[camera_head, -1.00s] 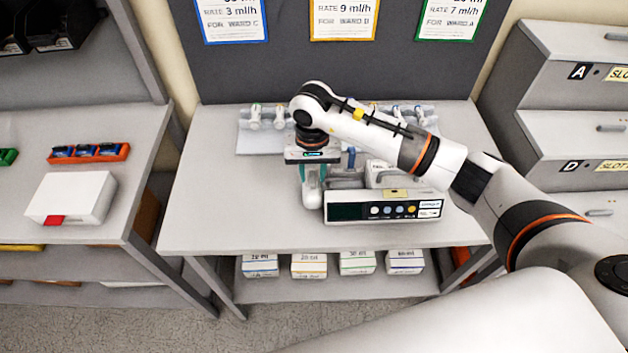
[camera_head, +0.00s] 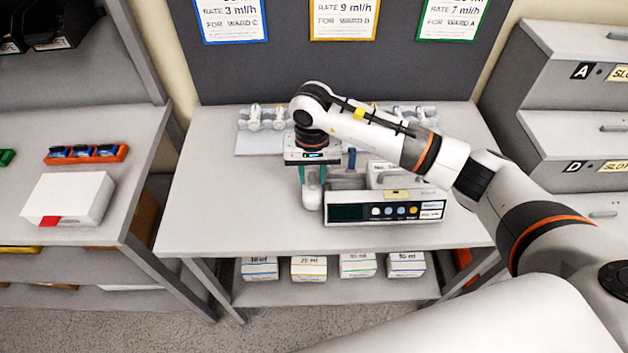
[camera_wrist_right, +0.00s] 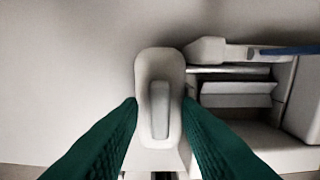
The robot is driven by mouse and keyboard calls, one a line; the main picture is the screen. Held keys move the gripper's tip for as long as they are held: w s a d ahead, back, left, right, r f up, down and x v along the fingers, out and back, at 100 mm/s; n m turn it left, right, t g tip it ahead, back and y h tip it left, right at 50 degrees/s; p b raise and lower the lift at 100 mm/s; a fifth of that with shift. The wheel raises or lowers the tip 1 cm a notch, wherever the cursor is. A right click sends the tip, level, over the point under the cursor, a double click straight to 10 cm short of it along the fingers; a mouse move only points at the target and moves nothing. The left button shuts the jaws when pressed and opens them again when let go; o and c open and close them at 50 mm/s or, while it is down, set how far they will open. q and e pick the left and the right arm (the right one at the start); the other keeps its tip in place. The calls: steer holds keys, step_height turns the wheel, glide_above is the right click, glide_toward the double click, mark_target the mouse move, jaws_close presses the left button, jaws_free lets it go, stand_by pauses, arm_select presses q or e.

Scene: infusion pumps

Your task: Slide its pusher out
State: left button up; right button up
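The infusion pump (camera_head: 385,208) is a white box with a dark display and several round buttons, on the middle table. Its pusher (camera_head: 312,196) is a pale rounded block at the pump's left end; it also shows in the right wrist view (camera_wrist_right: 158,70). My right gripper (camera_head: 313,175) points down over the pusher. Its green fingers (camera_wrist_right: 160,105) lie along both sides of the pusher and appear to touch it. The pump's open bay (camera_wrist_right: 235,95) is to the right in the wrist view. My left gripper is not in view.
A clear holder with several syringes (camera_head: 262,118) stands at the table's back, partly behind my arm. Boxes (camera_head: 357,265) sit on the shelf below. Drawers (camera_head: 570,140) stand right. The left side table holds a white box (camera_head: 68,198). The middle table's left part is free.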

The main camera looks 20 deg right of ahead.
steer(key=c, duration=0.6)
steer(key=shift+o, duration=0.2)
steer(key=shift+w+a+b, duration=0.35)
steer(key=shift+a+b, duration=0.35)
steer(key=shift+a, duration=0.55)
steer(key=shift+w+a+b, duration=0.35)
steer(key=shift+a+b, duration=0.35)
steer(key=shift+a, duration=0.55)
steer(key=shift+w+a+b, duration=0.35)
steer(key=shift+a+b, duration=0.35)
steer(key=shift+a, duration=0.55)
steer(key=shift+a+f+b, duration=0.1)
steer(key=shift+a+b, duration=0.15)
steer(key=shift+b, duration=0.2)
steer(key=o, duration=0.6)
steer(key=shift+w, duration=0.1)
steer(key=shift+c, duration=0.2)
